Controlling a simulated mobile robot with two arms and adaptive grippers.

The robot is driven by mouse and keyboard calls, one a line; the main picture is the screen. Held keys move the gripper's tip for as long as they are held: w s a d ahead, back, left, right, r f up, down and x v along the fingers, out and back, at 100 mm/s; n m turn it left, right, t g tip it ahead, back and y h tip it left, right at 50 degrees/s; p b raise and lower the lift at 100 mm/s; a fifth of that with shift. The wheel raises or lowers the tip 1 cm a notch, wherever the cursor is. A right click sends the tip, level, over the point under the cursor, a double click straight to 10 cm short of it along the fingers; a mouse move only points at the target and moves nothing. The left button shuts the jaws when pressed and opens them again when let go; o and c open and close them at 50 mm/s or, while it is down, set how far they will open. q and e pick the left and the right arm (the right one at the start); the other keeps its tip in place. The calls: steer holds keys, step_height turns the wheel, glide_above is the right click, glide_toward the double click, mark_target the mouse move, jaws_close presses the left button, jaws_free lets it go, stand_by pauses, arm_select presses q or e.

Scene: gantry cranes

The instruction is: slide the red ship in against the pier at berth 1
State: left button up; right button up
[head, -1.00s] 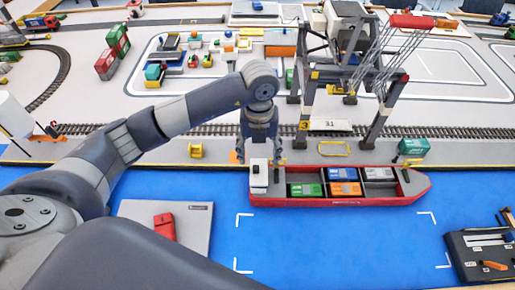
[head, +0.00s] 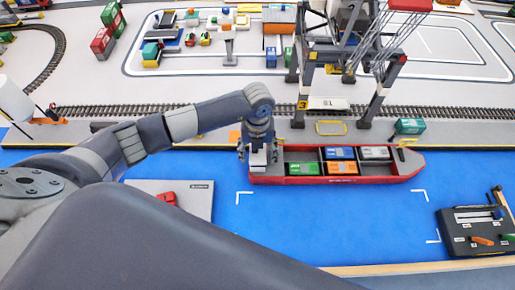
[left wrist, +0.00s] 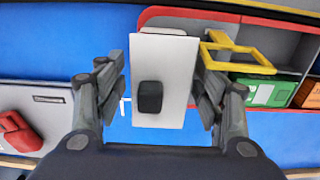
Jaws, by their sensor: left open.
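The red ship (head: 335,180) floats on the blue water, its long side along the pier (head: 205,135). Its far side is close to the pier edge; I cannot tell if they touch. It carries green, blue, orange and grey containers. Its white deckhouse (head: 258,160) is at the left end. My left gripper (head: 257,155) is open over the deckhouse. In the left wrist view the white deckhouse (left wrist: 165,75) stands between the open fingers, with gaps on both sides. My right gripper is not in view.
A gantry crane (head: 302,90) stands on the pier behind the ship. A yellow frame (head: 331,128) and a teal container (head: 409,126) are on the pier. White corner marks (head: 420,195) lie on open water in front. A grey platform (head: 199,197) and a dark control panel (head: 480,225) flank the water.

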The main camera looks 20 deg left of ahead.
arm_select(q)
jaws_close()
steer(key=shift+o, duration=0.3)
jaws_free()
step_height(320, 180, up, 12)
stand_by(0.5)
